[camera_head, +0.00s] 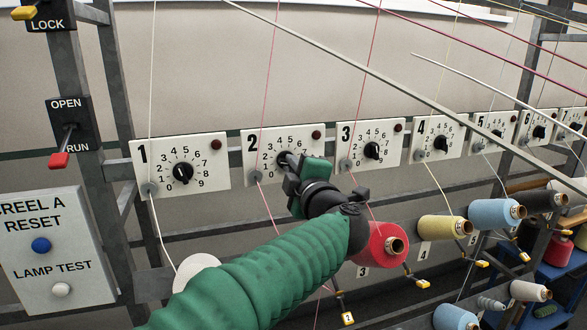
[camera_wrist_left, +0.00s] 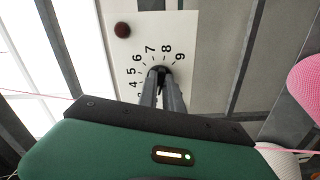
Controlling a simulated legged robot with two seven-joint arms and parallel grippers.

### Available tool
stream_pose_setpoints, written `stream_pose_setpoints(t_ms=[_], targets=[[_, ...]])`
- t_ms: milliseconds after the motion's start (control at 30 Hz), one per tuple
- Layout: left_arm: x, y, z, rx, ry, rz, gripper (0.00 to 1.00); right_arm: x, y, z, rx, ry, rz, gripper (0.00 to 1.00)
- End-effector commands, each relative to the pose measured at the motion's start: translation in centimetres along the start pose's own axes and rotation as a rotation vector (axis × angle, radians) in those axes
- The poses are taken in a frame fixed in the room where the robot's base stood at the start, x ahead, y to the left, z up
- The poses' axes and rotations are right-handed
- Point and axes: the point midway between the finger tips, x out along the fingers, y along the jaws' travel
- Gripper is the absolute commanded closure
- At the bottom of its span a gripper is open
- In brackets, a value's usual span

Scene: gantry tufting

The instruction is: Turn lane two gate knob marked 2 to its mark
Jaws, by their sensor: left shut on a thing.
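The lane two plate marked 2 (camera_head: 258,143) is a white panel with a numbered dial, a dark red lamp at its upper right and a grey thread guide at its lower left. Its black knob (camera_head: 283,158) is mostly hidden by my left gripper (camera_head: 287,163). In the left wrist view the two fingers (camera_wrist_left: 162,88) are shut on the knob (camera_wrist_left: 160,71), at the centre of the dial (camera_wrist_left: 184,30). The fingers hide the knob's pointer, so its setting cannot be read. My right gripper is not in view.
Similar plates stand on both sides: plate 1 (camera_head: 214,145) at left and plate 3 (camera_head: 385,133) at right. Yarn cones, one red (camera_head: 374,245), hang below. A thin diagonal rod and threads cross in front. Switch boxes (camera_head: 54,250) stand at left.

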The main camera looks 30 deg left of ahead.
Motion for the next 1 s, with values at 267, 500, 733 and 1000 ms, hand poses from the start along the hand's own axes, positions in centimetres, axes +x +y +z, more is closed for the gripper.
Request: stream_pose_setpoints(t_ms=[267,500,733,1000], targets=[[0.1,-0.8,0.2,0.005,-0.001,-0.015,0.77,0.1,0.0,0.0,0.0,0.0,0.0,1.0],[0.1,-0.5,0.3,0.004,-0.001,-0.01,0.68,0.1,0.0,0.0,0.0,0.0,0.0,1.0],[-0.8,-0.4,0.3,0.003,-0.002,-0.006,0.68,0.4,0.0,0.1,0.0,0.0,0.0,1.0],[-7.9,-0.6,0.4,0.001,-0.005,-0.003,0.68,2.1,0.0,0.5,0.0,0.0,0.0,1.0]])
